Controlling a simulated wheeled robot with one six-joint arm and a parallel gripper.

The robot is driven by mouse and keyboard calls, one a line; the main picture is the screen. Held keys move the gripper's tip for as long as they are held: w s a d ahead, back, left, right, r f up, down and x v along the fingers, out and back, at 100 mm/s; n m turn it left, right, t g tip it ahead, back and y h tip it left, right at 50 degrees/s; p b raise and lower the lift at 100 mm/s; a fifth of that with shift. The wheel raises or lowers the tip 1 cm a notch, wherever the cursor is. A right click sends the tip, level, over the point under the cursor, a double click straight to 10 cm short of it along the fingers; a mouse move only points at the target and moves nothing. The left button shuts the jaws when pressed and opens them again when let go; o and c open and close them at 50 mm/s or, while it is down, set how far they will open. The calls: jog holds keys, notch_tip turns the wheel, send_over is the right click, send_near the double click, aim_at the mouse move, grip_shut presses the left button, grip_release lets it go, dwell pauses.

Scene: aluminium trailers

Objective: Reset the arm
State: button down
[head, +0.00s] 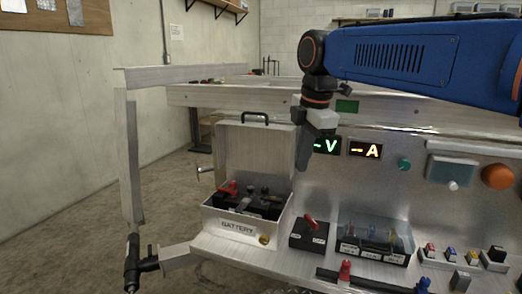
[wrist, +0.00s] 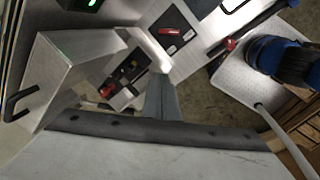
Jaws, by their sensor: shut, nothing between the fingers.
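My blue arm (head: 400,62) reaches in from the right in the head view and bends down at its wrist. My gripper (head: 302,166) points down in front of the trailer's side panel, just right of the open battery box (head: 232,223). In the wrist view my gripper (wrist: 162,80) shows as closed grey fingers at the middle, with nothing held. The fingertips appear above the bench items, apart from them. The battery box also shows at the left of the wrist view (wrist: 82,68), its lid raised.
A switch box with a red lever (head: 308,236) and a fuse box (head: 375,238) sit on the metal ledge. Green and amber displays (head: 365,149) are on the panel behind. Knobs and plugs (head: 450,253) crowd the right. Open concrete floor (head: 75,225) lies left.

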jog(key=s+d+f+m+t, duration=0.1)
jog(key=s+d+f+m, duration=0.8)
jog(key=s+f+m, duration=0.2)
jog(key=s+d+f+m+t+h, duration=0.1)
jog(key=s+d+f+m, duration=0.8)
jog(key=s+f+m, duration=0.1)
notch_tip(320, 180, down, 2)
jog(key=shift+s+d+f+m+t, duration=0.1)
jog(key=shift+s+d+m+t, duration=0.25)
jog(key=shift+s, duration=0.5)
